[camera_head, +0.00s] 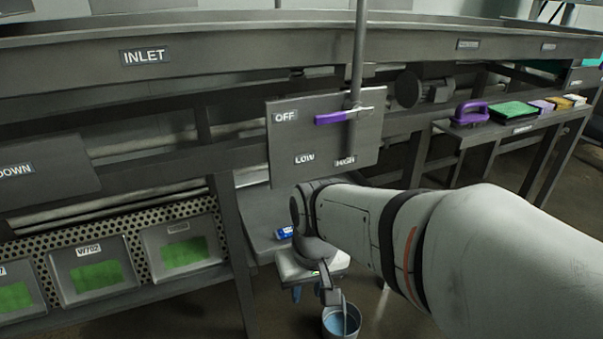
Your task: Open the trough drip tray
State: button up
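The long grey metal trough (250,62), labelled INLET, runs across the upper part of the head view. I cannot pick out a drip tray with certainty; no label names one. A grey flat metal surface (262,212) shows below the trough, behind my wrist, and may or may not be part of it. My arm reaches in from the lower right. My gripper (314,291) points down below the OFF/LOW/HIGH panel, left of centre of my arm. Its fingers are small and partly hidden, so I cannot tell whether they are open or hold anything.
A panel (325,140) with a purple-handled lever (332,118) stands before the trough. A bucket (342,321) with blue contents is below my gripper. A small blue object (284,232) lies left of my wrist. Labelled bins (92,273) sit lower left; a bench (520,128) stands right.

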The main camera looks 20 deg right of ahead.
jog(key=w+d+f+m+t+y+b, duration=0.1)
jog(key=w+d+f+m+y+b, duration=0.1)
jog(key=w+f, duration=0.35)
jog(key=w+d+f+m+t+y+b, duration=0.1)
jog(key=w+f+m+y+b, duration=0.15)
jog(key=w, duration=0.55)
jog(key=w+d+f+m+t+y+b, duration=0.1)
jog(key=w+d+f+y+b, duration=0.15)
jog(key=w, duration=0.35)
jog(key=w+d+f+m+t+b, duration=0.2)
jog(key=w+d+f+m+t, duration=0.25)
jog(key=d, duration=0.45)
jog(key=w+d+f+m+t+b, duration=0.2)
jog(key=w+d+f+t+b, duration=0.1)
jog(key=w+d+f, duration=0.5)
jog(key=s+d+f+m+t+h+b, duration=0.1)
jog(key=d+f+m+t+h, duration=0.2)
jog(key=d, duration=0.7)
jog(key=s+d+f+m+t+h+b, duration=0.1)
jog(key=d+f+m+h, duration=0.15)
jog(key=d+f, duration=0.55)
jog(key=shift+n+h, duration=0.35)
jog(key=shift+h, duration=0.1)
jog(key=w, duration=0.2)
jog(key=w+d+b, duration=0.1)
jog(key=w, duration=0.1)
jog(key=w+r+b, duration=0.1)
jog(key=w, duration=0.2)
jog(key=shift+d, duration=0.15)
